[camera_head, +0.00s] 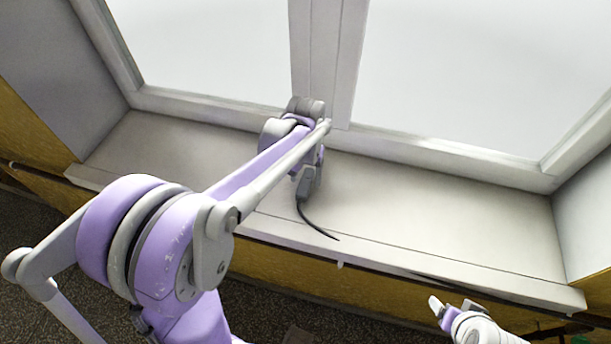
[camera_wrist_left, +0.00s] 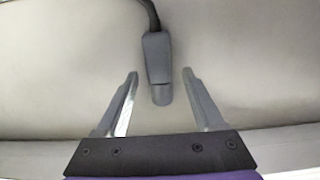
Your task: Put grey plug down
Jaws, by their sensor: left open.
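The grey plug (camera_wrist_left: 156,55) has a dark cable (camera_wrist_left: 150,12) and a lighter grey tip. In the head view the plug (camera_head: 305,184) is by the end of my left arm, over the pale window sill (camera_head: 430,215), with its cable trailing toward the sill's front edge. It appears to lie on the sill. My left gripper (camera_wrist_left: 160,74) is open, its fingers on either side of the plug's tip with a visible gap on each side. In the head view the arm partly hides this gripper. My right gripper (camera_head: 452,304) looks open and empty, in front of the sill at lower right.
The window frame (camera_head: 326,60) rises behind the sill, close to my left wrist. Side walls close the sill at left and right. The sill is clear on both sides of my left gripper. A dark rail runs below its front edge.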

